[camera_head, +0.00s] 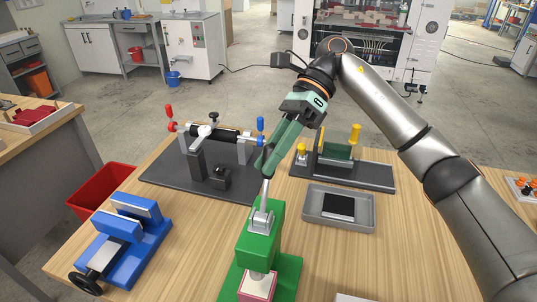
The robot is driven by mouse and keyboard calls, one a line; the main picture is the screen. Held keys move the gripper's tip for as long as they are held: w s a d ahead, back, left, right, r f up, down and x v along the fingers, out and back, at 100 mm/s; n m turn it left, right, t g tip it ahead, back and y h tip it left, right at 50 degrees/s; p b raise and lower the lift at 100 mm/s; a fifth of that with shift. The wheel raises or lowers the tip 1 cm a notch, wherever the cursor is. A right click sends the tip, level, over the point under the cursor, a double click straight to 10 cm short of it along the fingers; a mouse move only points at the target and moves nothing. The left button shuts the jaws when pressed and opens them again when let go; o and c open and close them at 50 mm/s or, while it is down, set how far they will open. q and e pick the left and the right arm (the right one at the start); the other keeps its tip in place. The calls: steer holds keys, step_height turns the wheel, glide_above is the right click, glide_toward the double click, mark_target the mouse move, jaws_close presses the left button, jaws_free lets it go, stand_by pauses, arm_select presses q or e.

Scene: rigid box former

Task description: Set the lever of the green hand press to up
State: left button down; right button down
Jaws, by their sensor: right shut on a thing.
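The green hand press (262,240) stands at the front middle of the table. Its thin grey lever (265,193) rises from the pivot on top of the press and points up and slightly away in the picture. My right gripper (268,165) comes down from the back right and is shut on the upper end of the lever. The fingers hide the lever's tip. A pinkish piece (257,286) sits low at the front of the press. My left gripper is not in view.
A blue vise (125,240) stands at the left, with a red bin (100,190) beside the table. A dark fixture plate (160,178) with red and blue handles lies behind. A grey tray (340,222) and a yellow-handled fixture (345,172) are at the right.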

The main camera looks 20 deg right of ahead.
steer(key=shift+w+d, duration=0.1)
stand_by(0.4)
steer(key=c, duration=0.6)
jaws_free()
steer(key=shift+w+f, duration=0.1)
steer(key=shift+c, duration=0.2)
steer(key=p+v, duration=0.2)
steer(key=v, duration=1)
steer(key=shift+d+p, duration=0.2)
steer(key=shift+p, duration=0.1)
